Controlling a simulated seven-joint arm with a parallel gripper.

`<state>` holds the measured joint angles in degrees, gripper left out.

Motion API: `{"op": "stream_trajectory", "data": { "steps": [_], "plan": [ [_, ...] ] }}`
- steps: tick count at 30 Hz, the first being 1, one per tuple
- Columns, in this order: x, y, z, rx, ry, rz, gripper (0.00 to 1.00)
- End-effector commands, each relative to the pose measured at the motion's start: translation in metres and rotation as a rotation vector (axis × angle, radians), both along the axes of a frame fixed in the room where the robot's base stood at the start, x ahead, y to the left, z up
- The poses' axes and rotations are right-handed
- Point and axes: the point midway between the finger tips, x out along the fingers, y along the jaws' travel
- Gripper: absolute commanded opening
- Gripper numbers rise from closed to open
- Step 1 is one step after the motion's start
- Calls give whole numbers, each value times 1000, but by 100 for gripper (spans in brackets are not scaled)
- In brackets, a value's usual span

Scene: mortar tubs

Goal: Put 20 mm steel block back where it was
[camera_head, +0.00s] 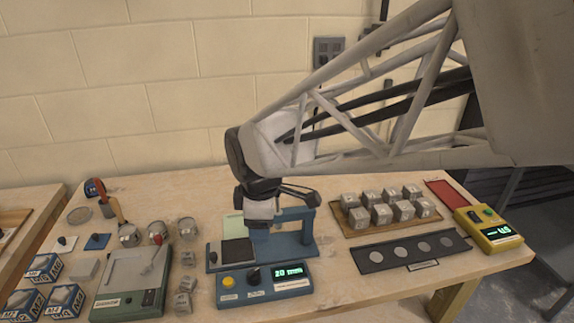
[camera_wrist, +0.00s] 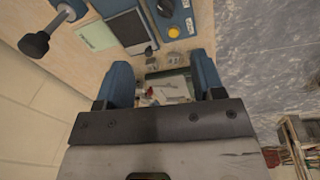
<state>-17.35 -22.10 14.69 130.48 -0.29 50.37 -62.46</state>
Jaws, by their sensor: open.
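My gripper (camera_head: 260,222) is above the blue bench device (camera_head: 291,245); its details are small in the head view. In the wrist view my gripper (camera_wrist: 161,78) has its two blue fingers wide apart, with nothing held between them. I cannot tell for sure which thing is the 20 mm steel block. Small grey metal-looking pieces (camera_head: 183,284) stand left of the device; similar ones show near the fingers in the wrist view (camera_wrist: 173,58). My gripper hides part of the device.
A green scale (camera_head: 133,303) stands left, with tubs (camera_head: 187,228) behind it and blue boxes (camera_head: 65,300) beside it. At right are a wooden tray (camera_head: 356,230) of grey cubes, a dark strip (camera_head: 372,268) with discs, a yellow meter (camera_head: 488,230) and a red tray (camera_head: 446,194).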

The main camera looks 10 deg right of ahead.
Motion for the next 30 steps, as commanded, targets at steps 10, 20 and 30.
{"op": "stream_trajectory", "data": {
  "steps": [10,20,30],
  "plan": [
    [-61,-81,28,90,-46,-700,62],
    [-118,-128,36,181,-79,-1257,62],
    [-132,-137,37,208,-86,-1403,62]
  ]
}}
